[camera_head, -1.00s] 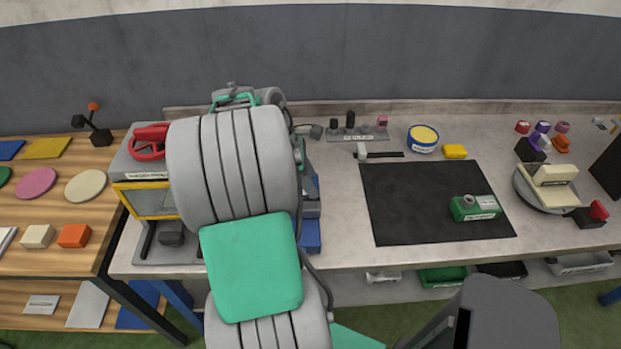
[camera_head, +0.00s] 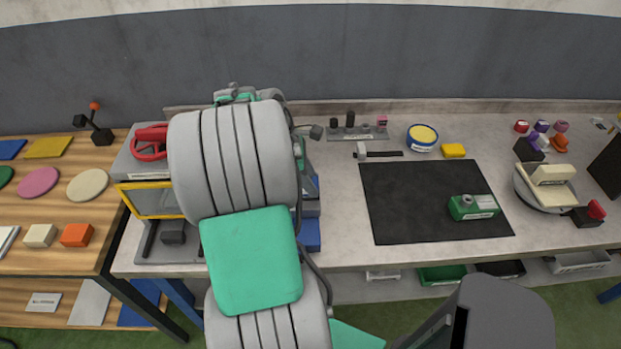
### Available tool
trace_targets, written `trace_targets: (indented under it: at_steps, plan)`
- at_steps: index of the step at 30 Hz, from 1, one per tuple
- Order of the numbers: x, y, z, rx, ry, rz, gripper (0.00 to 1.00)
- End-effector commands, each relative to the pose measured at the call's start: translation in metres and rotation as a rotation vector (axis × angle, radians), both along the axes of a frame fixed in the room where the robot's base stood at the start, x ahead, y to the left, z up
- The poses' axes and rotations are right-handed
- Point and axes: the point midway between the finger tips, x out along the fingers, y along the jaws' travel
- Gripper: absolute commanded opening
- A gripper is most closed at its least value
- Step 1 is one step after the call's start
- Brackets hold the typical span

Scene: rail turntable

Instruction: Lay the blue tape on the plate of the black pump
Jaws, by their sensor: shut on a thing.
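My gripper's fingers are hidden behind my own large grey and green arm, so what they hold does not show. No blue tape can be made out for certain. A round blue thing with a yellow top (camera_head: 422,137) stands at the back of the grey bench, beside a yellow block. No pump with a plate can be picked out for certain. A black device with an orange-tipped lever (camera_head: 97,127) stands at the back of the wooden table on the left.
A black mat (camera_head: 425,202) bears a green container (camera_head: 473,207). A round grey stand (camera_head: 541,193) with cream blocks is at the right. A grey machine with a red handle (camera_head: 151,141) is partly behind my arm. Coloured discs and blocks lie on the wooden table (camera_head: 70,260).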

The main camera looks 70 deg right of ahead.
Motion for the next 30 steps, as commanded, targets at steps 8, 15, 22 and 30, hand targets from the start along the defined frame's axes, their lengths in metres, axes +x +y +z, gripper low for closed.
trace_targets:
  at_steps: [8,15,22,30]
  plan:
    - [0.0000,0.0001,-0.0008,0.001,0.000,0.000,0.05]
    - [-0.0004,0.0003,-0.0039,0.002,0.001,-0.001,0.05]
    - [-0.0001,0.0000,-0.0065,0.001,0.000,0.000,0.47]
    - [-0.0001,0.0001,-0.0064,0.001,0.000,0.000,0.68]
